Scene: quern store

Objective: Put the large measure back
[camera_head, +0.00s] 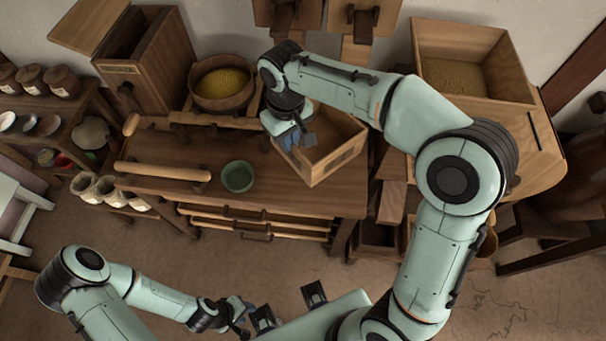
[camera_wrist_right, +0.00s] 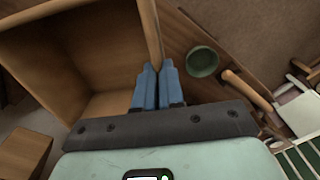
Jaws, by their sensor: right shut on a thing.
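The large measure looks to be the open, square wooden box (camera_head: 330,168) with a pale label on its front, at the right end of the wooden bench (camera_head: 270,195). My right gripper (camera_head: 291,138) is shut on the box's left wall. In the right wrist view the blue fingers (camera_wrist_right: 158,85) pinch the rim of the box (camera_wrist_right: 95,50), which looks empty inside. I cannot tell whether the box rests on the bench or hangs just above it. My left gripper (camera_head: 240,308) is low at the front, away from the bench; its finger opening is unclear.
A small green bowl (camera_head: 237,176) and a wooden roller (camera_head: 162,171) are on the bench left of the box. A round tub of yellow grain (camera_head: 222,84) stands behind. A grain bin (camera_head: 460,72) is at the back right. Shelves with jars (camera_head: 62,82) stand left.

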